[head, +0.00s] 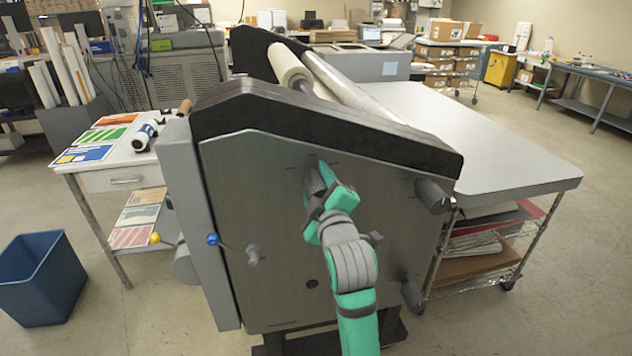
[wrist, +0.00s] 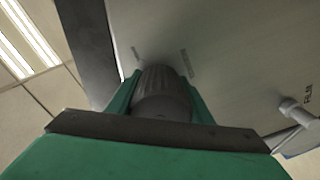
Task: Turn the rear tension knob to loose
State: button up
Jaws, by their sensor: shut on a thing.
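My gripper (head: 318,180) reaches the upper middle of the laminator's grey side panel (head: 250,185) in the head view. In the wrist view, my green fingers (wrist: 160,98) are closed on both sides of a dark grey ribbed knob (wrist: 160,80). The knob stands out from the panel, beside small printed marks too blurred to read. My gripper hides it in the head view. I cannot tell from the markings whether this is the rear tension knob or which setting it points to. Other dark knobs sit at the panel's upper right (head: 433,196) and lower right (head: 412,296).
A light grey knob (head: 253,254) and a blue-balled lever (head: 212,240) stick out at the panel's left. Another small knob (head: 375,238) is close beside my arm. A blue bin (head: 40,285) stands on the floor at left. A wheeled cart (head: 485,255) is at right.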

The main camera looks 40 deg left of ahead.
jog(key=o, duration=1)
jog(key=shift+o, duration=0.2)
jog(key=v, duration=1)
jog(key=shift+s+d, duration=0.25)
jog(key=shift+s, duration=0.1)
